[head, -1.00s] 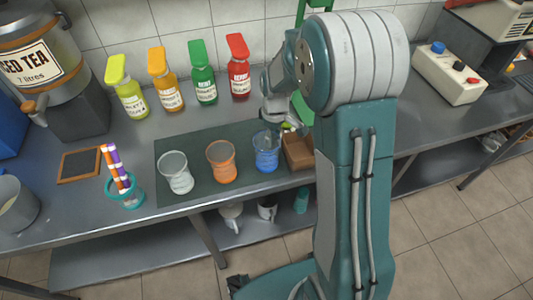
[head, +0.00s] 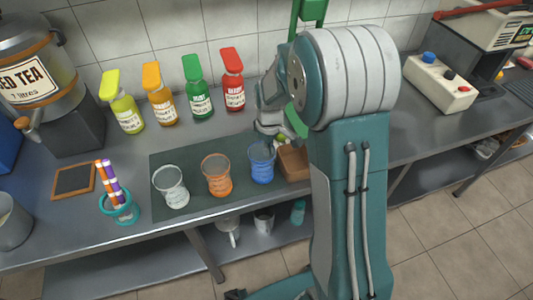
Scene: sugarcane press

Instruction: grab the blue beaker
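The blue beaker (head: 262,163) stands upright on the dark mat (head: 198,151), at the right end of a row of three beakers. The orange beaker (head: 217,176) and the clear beaker (head: 171,187) stand to its left. My gripper (head: 275,130) is just behind and above the blue beaker's rim, at its upper right. It is small in the picture and partly hidden by my arm, so I cannot tell whether its fingers are apart or touch the beaker.
A brown wooden box (head: 293,162) stands close right of the blue beaker. Yellow (head: 123,105), orange (head: 159,98), green (head: 197,91) and red (head: 232,82) bottles stand behind the mat. A teal cup (head: 119,208) with striped straws is at the left.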

